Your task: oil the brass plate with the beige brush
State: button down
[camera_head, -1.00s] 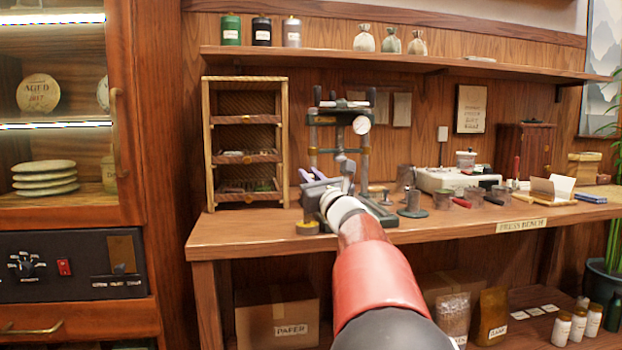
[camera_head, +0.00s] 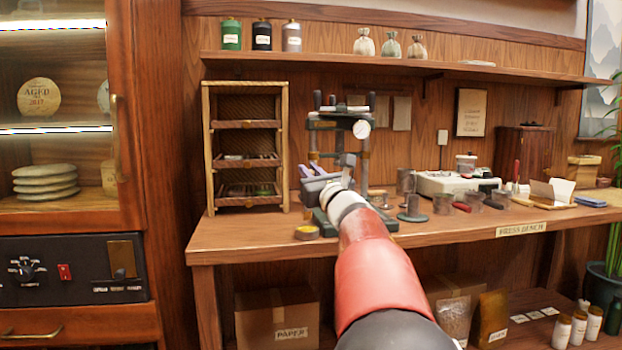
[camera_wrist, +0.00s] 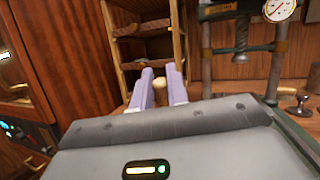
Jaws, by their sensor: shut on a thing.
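My gripper (camera_head: 322,171) is over the left part of the bench, just left of the press, its lavender fingers pointing away towards the rack. In the wrist view the fingers (camera_wrist: 161,76) stand close together with a small beige piece (camera_wrist: 159,88) between them. It looks like the beige brush's handle; its bristles are hidden. A low round tin with a yellow top (camera_head: 306,232) sits on the bench near my wrist, apart from it. I cannot make out the brass plate in either view.
The dark press (camera_head: 340,123) with a round gauge (camera_head: 362,129) stands close to the right of my gripper. A wooden rack (camera_head: 247,125) stands behind left. Metal cups and a white scale (camera_head: 446,183) are farther right. The bench's front left (camera_head: 240,237) is clear.

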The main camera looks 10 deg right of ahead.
jog(key=shift+r+p, duration=0.95)
jog(key=shift+r, duration=1.35)
